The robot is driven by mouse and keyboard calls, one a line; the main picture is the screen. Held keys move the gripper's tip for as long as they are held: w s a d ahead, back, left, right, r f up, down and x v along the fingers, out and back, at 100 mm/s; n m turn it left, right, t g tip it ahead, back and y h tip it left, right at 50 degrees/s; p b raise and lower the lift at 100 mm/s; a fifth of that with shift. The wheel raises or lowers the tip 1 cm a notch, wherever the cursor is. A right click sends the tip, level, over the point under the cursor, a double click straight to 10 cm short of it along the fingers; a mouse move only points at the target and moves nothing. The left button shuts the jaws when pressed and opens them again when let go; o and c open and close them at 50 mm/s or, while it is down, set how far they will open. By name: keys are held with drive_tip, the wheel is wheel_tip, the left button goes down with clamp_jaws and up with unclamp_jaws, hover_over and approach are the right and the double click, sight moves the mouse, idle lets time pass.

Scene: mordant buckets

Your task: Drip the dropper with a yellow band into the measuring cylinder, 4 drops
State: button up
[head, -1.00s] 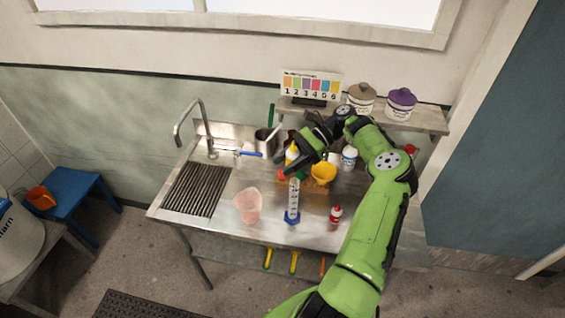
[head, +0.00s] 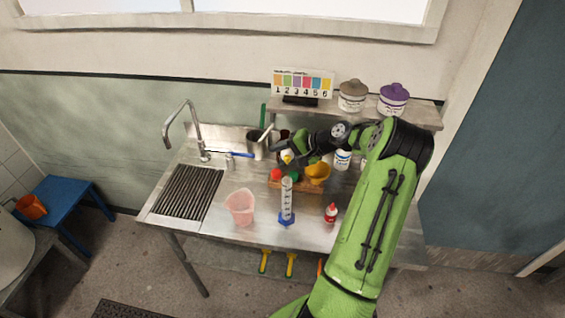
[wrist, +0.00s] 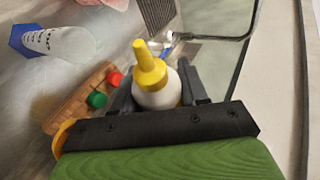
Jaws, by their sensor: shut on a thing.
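My gripper (head: 293,158) is shut on the dropper with a yellow band, a white bottle with a yellow nozzle (head: 287,157). In the wrist view the dropper (wrist: 155,85) sits between the two fingers (wrist: 158,97), its nozzle pointing away from the palm. The clear measuring cylinder (head: 287,198) stands upright on its blue base on the steel worktop, nearer the front edge than the dropper. It also shows in the wrist view (wrist: 62,42), apart from the nozzle. Whether any drop hangs from the tip cannot be seen.
A wooden rack (head: 290,185) with red and green caps stands between dropper and cylinder. A yellow funnel-like cup (head: 318,171) is beside it. A pink beaker (head: 240,206) stands left of the cylinder, a red-capped bottle (head: 330,213) right. The sink's tap (head: 190,125) is at the left.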

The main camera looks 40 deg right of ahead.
drive_tip(key=b, duration=0.1)
drive_tip(key=f+b, duration=0.1)
drive_tip(key=shift+w+d+f+n+t+h+b, duration=0.1)
drive_tip(key=shift+w+d+n+t+h+b, duration=0.05)
drive_tip(key=shift+n+t+h+b, duration=0.2)
drive_tip(key=b, duration=0.2)
drive_tip(key=n+t+b, duration=0.1)
drive_tip(key=b, duration=0.2)
drive_tip(key=t+h+b, duration=0.1)
drive_tip(key=b, duration=0.1)
drive_tip(key=shift+w+d+r+n+b, duration=0.25)
drive_tip(key=shift+r+n+b, duration=0.05)
drive_tip(key=shift+n+b, duration=0.1)
drive_tip(key=n+t+b, duration=0.1)
drive_tip(key=b, duration=0.2)
drive_tip(key=r+t+b, duration=0.1)
drive_tip(key=b, duration=0.2)
drive_tip(key=r+n+t+h+b, duration=0.1)
drive_tip(key=b, duration=0.2)
drive_tip(key=shift+s+a+n, duration=0.3)
drive_tip(key=shift+n, duration=0.05)
drive_tip(key=shift+r+n+t+b, duration=0.25)
drive_tip(key=shift+r+n+b, duration=0.1)
drive_tip(key=shift+b, duration=0.4)
drive_tip(key=shift+r, duration=0.25)
drive_tip(key=shift+r, duration=0.1)
idle(0.8)
